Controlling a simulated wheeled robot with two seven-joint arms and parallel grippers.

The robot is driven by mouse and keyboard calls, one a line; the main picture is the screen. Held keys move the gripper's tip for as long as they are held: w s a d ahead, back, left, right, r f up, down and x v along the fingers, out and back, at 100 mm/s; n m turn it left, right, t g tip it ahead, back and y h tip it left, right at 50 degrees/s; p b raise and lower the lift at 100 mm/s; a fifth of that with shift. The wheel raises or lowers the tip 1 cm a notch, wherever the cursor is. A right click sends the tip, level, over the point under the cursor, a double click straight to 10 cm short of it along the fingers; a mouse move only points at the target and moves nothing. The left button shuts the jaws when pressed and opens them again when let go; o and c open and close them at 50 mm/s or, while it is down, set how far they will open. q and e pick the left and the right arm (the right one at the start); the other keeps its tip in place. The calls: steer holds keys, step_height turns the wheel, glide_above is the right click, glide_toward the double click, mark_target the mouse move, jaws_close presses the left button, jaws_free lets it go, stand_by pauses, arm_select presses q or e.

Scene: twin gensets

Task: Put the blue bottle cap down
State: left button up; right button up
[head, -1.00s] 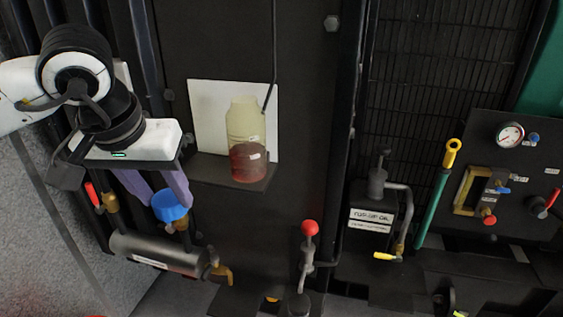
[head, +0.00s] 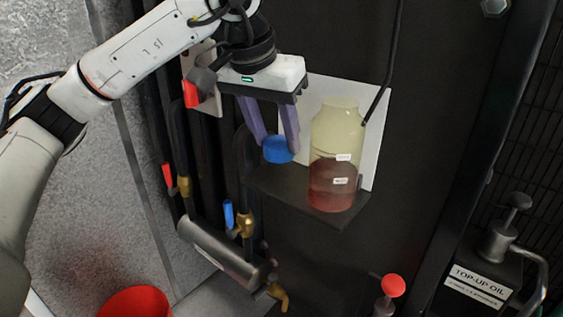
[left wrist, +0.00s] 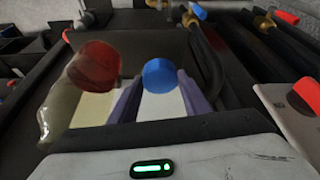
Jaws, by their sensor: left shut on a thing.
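The blue bottle cap (head: 277,150) is held between the two purple fingers of my left gripper (head: 278,137), which is shut on it and points down. In the head view the cap appears at the left back part of the dark shelf (head: 290,196), left of the bottle (head: 337,150). I cannot tell whether the cap touches the shelf. The bottle is clear, with red liquid in its lower part and no cap on its mouth. In the left wrist view the cap (left wrist: 160,75) sits between the fingertips, beside the bottle (left wrist: 94,67). My right gripper is not in view.
A white panel (head: 358,100) stands behind the bottle, and a dark hose (head: 393,60) hangs near its mouth. Pipes with red and blue valve handles (head: 229,214) and a grey cylinder (head: 222,252) are lower left. The front of the shelf left of the bottle is bare.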

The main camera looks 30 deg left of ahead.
mark_target(274, 155)
arm_select(q)
steer(key=shift+f, duration=0.8)
step_height(274, 155, down, 3)
steer(key=shift+f, duration=0.55)
steer(key=o, duration=1.2)
steer(key=shift+r, duration=0.1)
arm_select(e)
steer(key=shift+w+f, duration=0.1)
arm_select(q)
steer(key=shift+r, duration=0.1)
